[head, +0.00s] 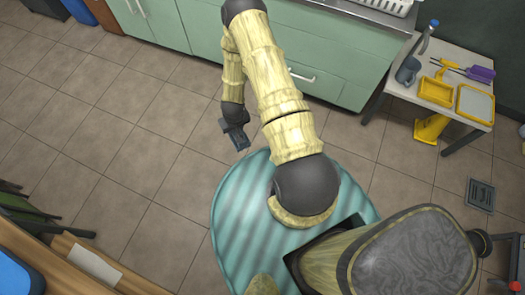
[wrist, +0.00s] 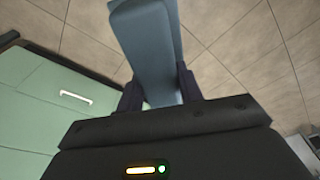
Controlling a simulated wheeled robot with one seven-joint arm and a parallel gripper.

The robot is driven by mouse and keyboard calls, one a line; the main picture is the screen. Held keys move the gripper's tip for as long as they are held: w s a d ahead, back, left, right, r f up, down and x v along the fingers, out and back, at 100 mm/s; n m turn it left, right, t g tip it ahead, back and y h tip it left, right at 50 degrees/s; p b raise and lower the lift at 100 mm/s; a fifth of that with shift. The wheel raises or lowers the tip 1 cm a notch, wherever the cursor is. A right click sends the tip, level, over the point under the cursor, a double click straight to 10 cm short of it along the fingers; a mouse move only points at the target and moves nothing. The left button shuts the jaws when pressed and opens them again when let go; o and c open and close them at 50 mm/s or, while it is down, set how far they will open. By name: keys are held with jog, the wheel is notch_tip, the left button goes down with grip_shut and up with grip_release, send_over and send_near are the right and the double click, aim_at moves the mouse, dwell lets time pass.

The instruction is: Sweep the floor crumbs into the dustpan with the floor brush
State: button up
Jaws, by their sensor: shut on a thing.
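My gripper (head: 234,126) hangs over the tiled floor in front of the green cabinets. In the wrist view, its two dark fingers (wrist: 160,90) are shut on a long, flat blue-grey piece (wrist: 150,45). This may be the floor brush, but I see no bristles. In the head view the piece shows as a small dark block (head: 237,139) at the gripper's end. A yellow object (head: 430,129) stands on the floor under the small table; I cannot tell whether it is the dustpan. I can make out no crumbs on the floor.
Green cabinets (head: 310,70) line the back.

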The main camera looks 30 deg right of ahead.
jog(key=d+f+m+b, duration=0.3)
jog(key=d+f+b, duration=0.1)
jog(key=f+b, duration=1.1)
jog(key=w+d+f+m+h+b, duration=0.1)
jog(key=d+f+m+b, duration=0.3)
jog(key=f+b, duration=1.2)
jog(key=w+d+f+m+b, duration=0.1)
jog(key=d+f+m+b, duration=0.2)
jog(key=f+b, duration=1.2)
jog(key=d+b, duration=0.2)
jog(key=b, duration=0.4)
jog(key=shift+d+f+g, duration=0.3)
jog(key=shift+f, duration=0.05)
jog(key=shift+f+b, duration=4.95)
jog(key=shift+f, duration=0.7)
jog(key=shift+f, duration=0.3)
